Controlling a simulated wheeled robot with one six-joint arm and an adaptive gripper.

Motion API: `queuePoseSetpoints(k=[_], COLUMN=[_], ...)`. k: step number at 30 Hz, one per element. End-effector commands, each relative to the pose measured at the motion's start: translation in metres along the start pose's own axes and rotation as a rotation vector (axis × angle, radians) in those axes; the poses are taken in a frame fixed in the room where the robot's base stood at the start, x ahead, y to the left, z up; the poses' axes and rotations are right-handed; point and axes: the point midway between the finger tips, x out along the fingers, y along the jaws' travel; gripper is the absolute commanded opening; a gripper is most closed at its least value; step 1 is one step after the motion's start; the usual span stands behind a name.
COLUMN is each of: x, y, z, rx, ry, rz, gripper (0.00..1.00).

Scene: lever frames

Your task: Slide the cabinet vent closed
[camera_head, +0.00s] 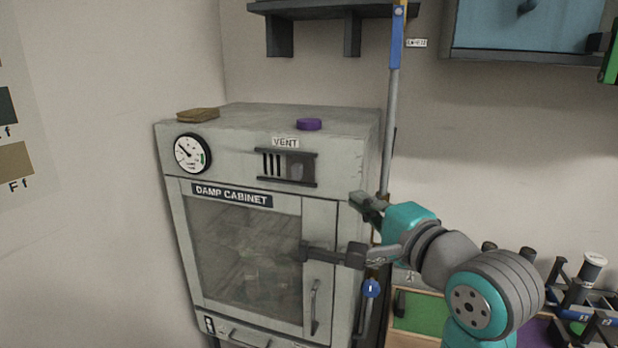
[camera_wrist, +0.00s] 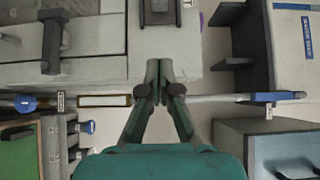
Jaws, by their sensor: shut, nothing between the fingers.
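The grey damp cabinet (camera_head: 330,140) stands against the wall. Its vent (camera_head: 287,167) is on the upper front, under a VENT label. Dark slots show uncovered at the vent's left; a grey slide with a knob (camera_head: 297,168) sits at its right, between two dark rails. My gripper (camera_head: 360,204) is right of and below the vent, near the cabinet's right front edge, apart from the slide. In the wrist view my gripper (camera_wrist: 158,76) has its fingertips together and empty. A dark fitting, probably part of the vent (camera_wrist: 160,12), is cut off at the top edge.
A dark door latch (camera_head: 335,253) sticks out below my gripper. A vertical rod (camera_head: 391,130) with a blue end stands right of the cabinet. A purple lid (camera_head: 309,124) and brown block (camera_head: 198,115) lie on top. The space before the vent is clear.

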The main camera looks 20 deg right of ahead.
Motion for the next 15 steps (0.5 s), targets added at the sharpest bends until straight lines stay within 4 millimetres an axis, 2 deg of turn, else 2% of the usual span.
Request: queuePoseSetpoints(k=[10,15], x=[0.003,0.021], y=[0.000,0.000], z=[0.000,0.001], rx=[-0.001,-0.001], ry=[0.000,-0.002], rz=[0.000,0.001], gripper=[0.00,0.00])
